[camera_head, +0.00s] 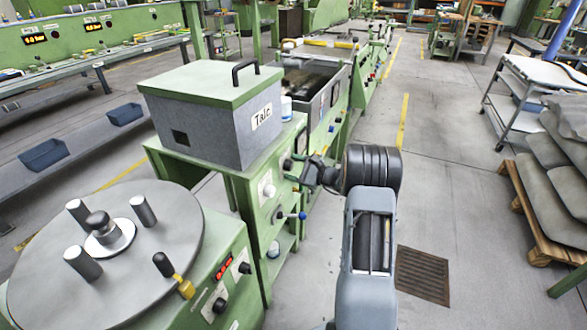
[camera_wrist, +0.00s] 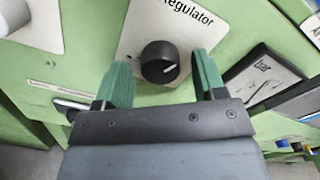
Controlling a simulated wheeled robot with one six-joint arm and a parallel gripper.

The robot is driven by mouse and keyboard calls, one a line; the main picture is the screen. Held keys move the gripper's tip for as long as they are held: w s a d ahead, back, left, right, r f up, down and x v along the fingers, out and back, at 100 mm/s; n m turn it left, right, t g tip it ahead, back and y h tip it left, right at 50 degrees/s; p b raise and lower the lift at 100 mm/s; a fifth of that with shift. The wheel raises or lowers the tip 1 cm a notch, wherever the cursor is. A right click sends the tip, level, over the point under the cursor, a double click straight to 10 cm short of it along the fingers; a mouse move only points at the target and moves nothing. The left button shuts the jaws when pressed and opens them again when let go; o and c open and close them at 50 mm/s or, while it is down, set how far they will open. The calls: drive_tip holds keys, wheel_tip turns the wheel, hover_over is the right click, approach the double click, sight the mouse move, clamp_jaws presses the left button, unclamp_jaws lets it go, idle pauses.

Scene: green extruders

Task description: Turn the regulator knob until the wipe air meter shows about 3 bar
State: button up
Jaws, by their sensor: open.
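In the wrist view, the black regulator knob (camera_wrist: 160,62) has a white pointer mark and sits on a white plate (camera_wrist: 204,36) labelled "Regulator" on a green machine front. My gripper (camera_wrist: 160,82) is open, with one green finger on each side of the knob and a visible gap to it. In the head view, my gripper (camera_head: 318,172) is at the front of the green machine under the Talc box, and the knob there is hidden or too small to tell. I cannot make out which display is the wipe air meter.
The grey Talc box (camera_head: 215,125) with a green lid stands on the green machine. A round grey turntable (camera_head: 160,215) with upright posts is at the lower left. A lever with a blue end (camera_head: 302,215) sticks out below my gripper. Pallets with sacks (camera_head: 565,180) stand at right; the floor between is clear.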

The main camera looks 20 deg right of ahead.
drive_tip(key=v, duration=1.3)
drive_tip(key=shift+s+d+p, duration=0.25)
drive_tip(key=shift+s+p, duration=0.05)
drive_tip(key=shift+s, duration=0.05)
drive_tip(key=s+a+f+n+g+h, duration=0.1)
drive_tip(key=s+a+f+n+g, duration=0.1)
drive_tip(key=s+a+f+g, duration=0.25)
drive_tip(key=s+a+r+n+g+h+p, duration=0.4)
drive_tip(key=s+a+r+n+g+p, duration=0.2)
drive_tip(key=s+a+n+g, duration=0.15)
drive_tip(key=s+a+r+n+h+p, duration=0.2)
drive_tip(key=a+r+n+p, duration=0.1)
drive_tip(key=r, duration=0.4)
drive_tip(key=s+a+r+n+t+h+p, duration=0.1)
drive_tip(key=s+a+r+n+h+p, duration=0.1)
drive_tip(key=r, duration=0.5)
drive_tip(key=s+a+r+n+t+h+p, duration=0.1)
drive_tip(key=s+a+r+n+h+p, duration=0.2)
drive_tip(key=r, duration=0.5)
drive_tip(key=s+a+n+p, duration=0.1)
drive_tip(key=n+p, duration=0.1)
drive_tip(key=n, duration=0.1)
drive_tip(key=shift+a+p, duration=0.35)
drive_tip(key=shift+a, duration=0.05)
